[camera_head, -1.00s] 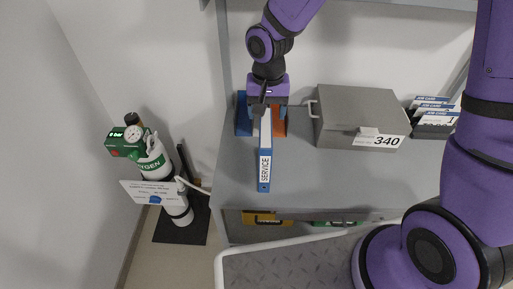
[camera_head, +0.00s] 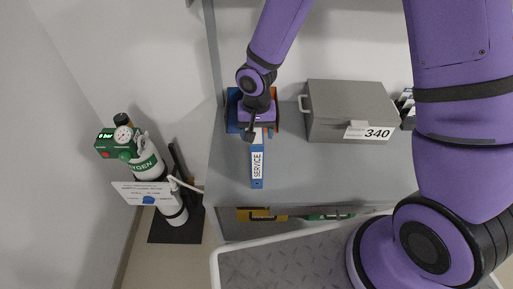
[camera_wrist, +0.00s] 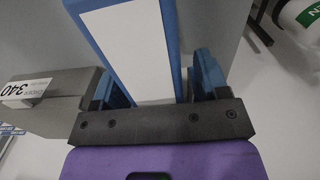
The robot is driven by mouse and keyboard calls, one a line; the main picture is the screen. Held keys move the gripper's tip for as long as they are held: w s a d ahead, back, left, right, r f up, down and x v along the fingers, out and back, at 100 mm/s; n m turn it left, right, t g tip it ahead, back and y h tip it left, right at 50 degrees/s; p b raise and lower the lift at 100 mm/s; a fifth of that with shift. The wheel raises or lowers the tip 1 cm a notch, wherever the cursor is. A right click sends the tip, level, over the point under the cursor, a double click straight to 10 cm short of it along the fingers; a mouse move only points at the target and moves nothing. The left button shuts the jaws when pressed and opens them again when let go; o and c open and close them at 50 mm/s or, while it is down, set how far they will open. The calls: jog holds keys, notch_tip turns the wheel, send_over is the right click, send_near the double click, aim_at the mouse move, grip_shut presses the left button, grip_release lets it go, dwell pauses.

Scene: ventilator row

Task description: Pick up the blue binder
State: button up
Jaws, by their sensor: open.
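A blue binder (camera_head: 257,165) with a white spine label reading SERVICE is on the grey shelf, its labelled spine toward the front. In the wrist view the blue binder (camera_wrist: 132,45) lies between the two fingers of my gripper (camera_wrist: 158,85). The fingers are spread, with a visible gap to the binder on the right side; contact on the left is hard to tell. In the head view my gripper (camera_head: 256,132) is over the rear part of the binder and hides it.
Another blue item (camera_head: 233,110) and an orange one stand behind my gripper. A grey box marked 340 (camera_head: 345,112) stands to the right on the shelf (camera_head: 300,187). A green-topped oxygen cylinder (camera_head: 147,165) stands left of the shelf. The front shelf area is clear.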

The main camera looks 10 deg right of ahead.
jog(key=shift+c, duration=0.5)
grip_shut()
jog(key=shift+r, duration=0.1)
